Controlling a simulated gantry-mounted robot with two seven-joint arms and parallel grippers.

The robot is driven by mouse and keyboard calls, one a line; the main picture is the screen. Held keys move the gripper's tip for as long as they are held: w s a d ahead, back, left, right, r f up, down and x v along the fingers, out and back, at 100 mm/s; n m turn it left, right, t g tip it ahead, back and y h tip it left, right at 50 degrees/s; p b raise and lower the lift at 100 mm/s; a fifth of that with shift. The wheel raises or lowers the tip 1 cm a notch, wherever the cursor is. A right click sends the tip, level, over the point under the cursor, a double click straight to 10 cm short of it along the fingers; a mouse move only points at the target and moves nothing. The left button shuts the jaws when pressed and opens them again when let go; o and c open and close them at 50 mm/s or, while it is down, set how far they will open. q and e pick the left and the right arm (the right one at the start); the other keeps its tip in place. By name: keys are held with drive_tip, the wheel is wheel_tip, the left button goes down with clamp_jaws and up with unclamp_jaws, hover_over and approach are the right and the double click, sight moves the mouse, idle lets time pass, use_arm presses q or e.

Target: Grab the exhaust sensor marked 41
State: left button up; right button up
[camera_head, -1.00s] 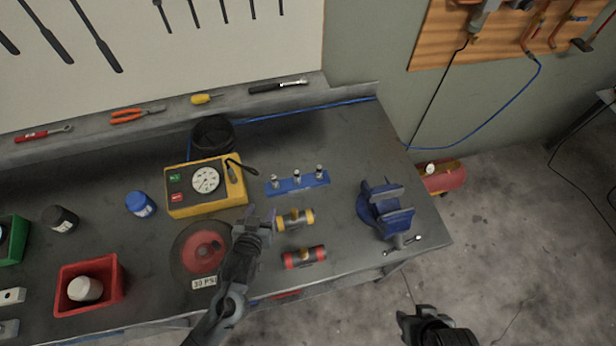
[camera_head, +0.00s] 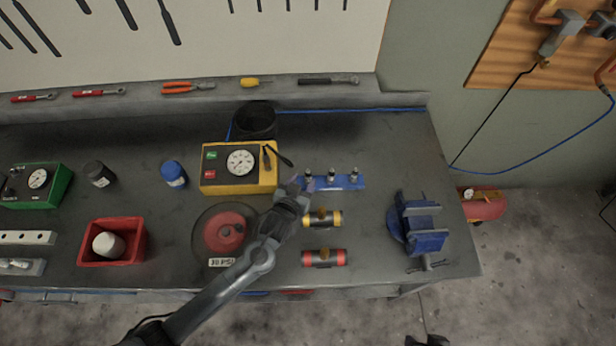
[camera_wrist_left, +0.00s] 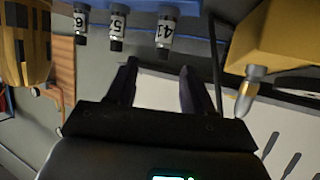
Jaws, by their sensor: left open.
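A blue rack (camera_head: 343,183) on the bench holds a row of three small upright exhaust sensors. The wrist view is upside down and shows their white labels. The sensor marked 41 (camera_wrist_left: 165,27) is at the right there, and is the leftmost in the head view (camera_head: 309,180), beside the yellow gauge box. My left gripper (camera_wrist_left: 158,78) is open and empty, its fingers pointing toward the sensor marked 41 with a gap between. In the head view the left gripper (camera_head: 298,187) is at the rack's left end. Only a dark bit of my right gripper (camera_head: 428,340) shows at the bottom edge.
The yellow gauge box (camera_head: 238,185) stands close left of the rack. A yellow-banded cylinder (camera_head: 322,218) and a red-banded one (camera_head: 324,258) lie in front. A blue vise (camera_head: 422,230) is to the right. A black cup (camera_head: 256,122) stands behind.

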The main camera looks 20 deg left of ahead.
sight(307, 174)
use_arm(q)
drive_tip(key=shift+x, duration=1.95)
drive_tip(key=shift+a, duration=0.15)
clamp_jaws()
